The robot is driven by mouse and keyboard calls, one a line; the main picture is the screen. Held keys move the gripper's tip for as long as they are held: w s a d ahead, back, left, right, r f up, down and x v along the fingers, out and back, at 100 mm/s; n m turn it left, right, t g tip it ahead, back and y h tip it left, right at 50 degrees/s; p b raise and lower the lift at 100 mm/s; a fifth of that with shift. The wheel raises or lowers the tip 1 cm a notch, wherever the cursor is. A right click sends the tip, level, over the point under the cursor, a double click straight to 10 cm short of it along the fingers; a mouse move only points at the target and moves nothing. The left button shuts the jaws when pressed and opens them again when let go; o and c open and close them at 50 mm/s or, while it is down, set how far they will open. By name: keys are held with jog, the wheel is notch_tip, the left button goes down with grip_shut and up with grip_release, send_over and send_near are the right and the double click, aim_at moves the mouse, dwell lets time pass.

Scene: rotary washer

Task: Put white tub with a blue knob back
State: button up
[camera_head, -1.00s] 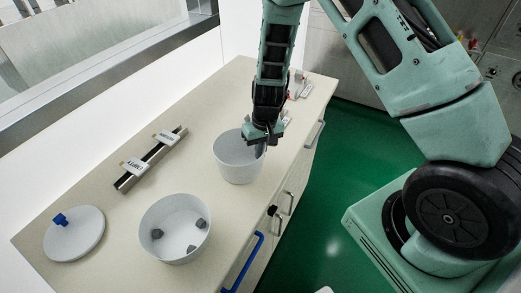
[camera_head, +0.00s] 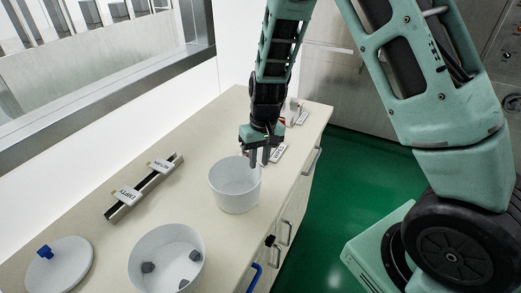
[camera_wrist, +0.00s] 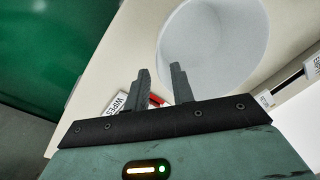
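A round white lid-like disc (camera_head: 62,268) with a blue knob (camera_head: 46,252) lies on the counter at the lower left. A white tub (camera_head: 150,258) holding grey lumps stands open beside it. A second white tub (camera_head: 234,196) stands upright farther back and looks empty; it also shows in the wrist view (camera_wrist: 205,50). My gripper (camera_head: 260,157) hangs just above the back rim of this second tub. In the wrist view its two fingers (camera_wrist: 161,86) are apart with nothing between them. Neither tub shows a knob of its own.
A dark rail (camera_head: 143,190) with small label cards lies along the counter's left side. A WIPES card (camera_head: 278,153) is behind my gripper. Bare counter lies between rail and tubs.

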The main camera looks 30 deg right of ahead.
jog(key=s+a+r+n, duration=0.3)
jog(key=s+a+r, duration=0.6)
jog(key=a+r, duration=0.1)
jog(key=s+a+r+n, duration=0.1)
jog(key=s+r+n, duration=0.1)
jog(key=s, duration=0.6)
jog(key=s+a+r+n, duration=0.1)
jog(key=s+a+n, duration=0.1)
jog(key=s, duration=0.6)
jog(key=shift+s+a+r+n+h+b, duration=0.3)
jog(key=shift+s+r+n+b, duration=0.1)
jog(key=shift+n, duration=0.2)
jog(key=shift+w+f, duration=0.1)
notch_tip(320, 180, down, 6)
jog(key=b, duration=0.5)
jog(key=shift+r+b, duration=0.2)
jog(key=shift+b, duration=0.15)
